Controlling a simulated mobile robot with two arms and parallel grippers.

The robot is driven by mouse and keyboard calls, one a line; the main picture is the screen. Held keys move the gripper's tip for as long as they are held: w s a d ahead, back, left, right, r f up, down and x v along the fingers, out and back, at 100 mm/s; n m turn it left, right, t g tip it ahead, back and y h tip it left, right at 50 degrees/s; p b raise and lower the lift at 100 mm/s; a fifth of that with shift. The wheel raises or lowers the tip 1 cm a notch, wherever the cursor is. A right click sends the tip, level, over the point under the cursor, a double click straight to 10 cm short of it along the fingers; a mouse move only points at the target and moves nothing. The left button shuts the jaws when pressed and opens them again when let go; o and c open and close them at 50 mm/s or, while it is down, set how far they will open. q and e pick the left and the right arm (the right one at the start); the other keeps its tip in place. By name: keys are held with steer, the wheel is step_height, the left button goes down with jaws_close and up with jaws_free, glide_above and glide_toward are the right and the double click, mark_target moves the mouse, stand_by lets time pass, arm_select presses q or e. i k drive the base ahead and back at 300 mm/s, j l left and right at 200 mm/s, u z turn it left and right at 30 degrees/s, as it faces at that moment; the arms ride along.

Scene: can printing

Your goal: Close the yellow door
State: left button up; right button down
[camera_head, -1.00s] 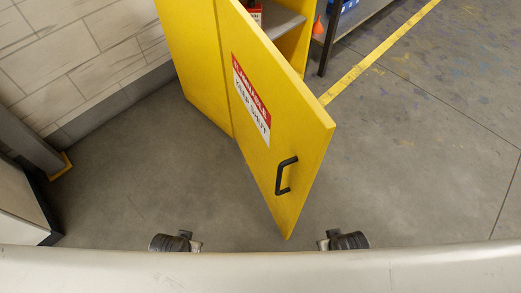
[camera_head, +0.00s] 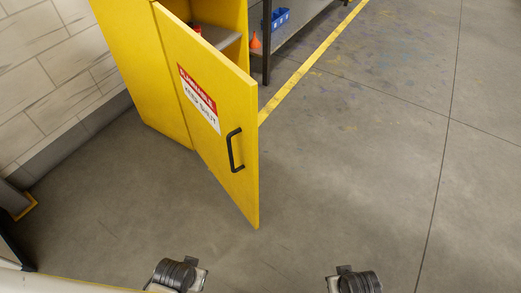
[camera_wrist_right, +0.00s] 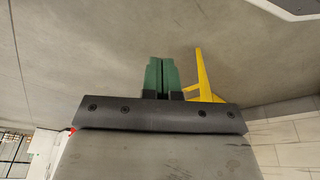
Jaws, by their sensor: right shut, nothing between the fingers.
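The yellow door (camera_head: 215,130) of the yellow cabinet (camera_head: 130,70) stands open in the head view, swung out toward me. Its front has a red and white sign (camera_head: 199,98) and a black bar handle (camera_head: 235,150) near its free edge. My right gripper (camera_wrist_right: 161,62) shows in the right wrist view with its two green fingers together and nothing between them. A yellow piece (camera_wrist_right: 204,76), likely the door or cabinet, shows beyond and beside the fingers, apart from them. My left gripper's fingers are not seen; only arm parts show at the head view's bottom edge.
A grey shelf (camera_head: 218,36) shows inside the cabinet. A dark-legged rack with blue bins (camera_head: 280,18) and an orange cone (camera_head: 255,40) stands behind. A brick wall (camera_head: 50,80) is at left. The floor to the right (camera_head: 370,170) is clear.

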mark_target(219, 100)
steer(key=i+j+z, duration=0.1)
steer(key=z, duration=0.3)
steer(key=i+j+z, duration=0.1)
steer(key=j+z, duration=0.8)
steer(key=z, duration=0.25)
steer(key=i+j, duration=0.05)
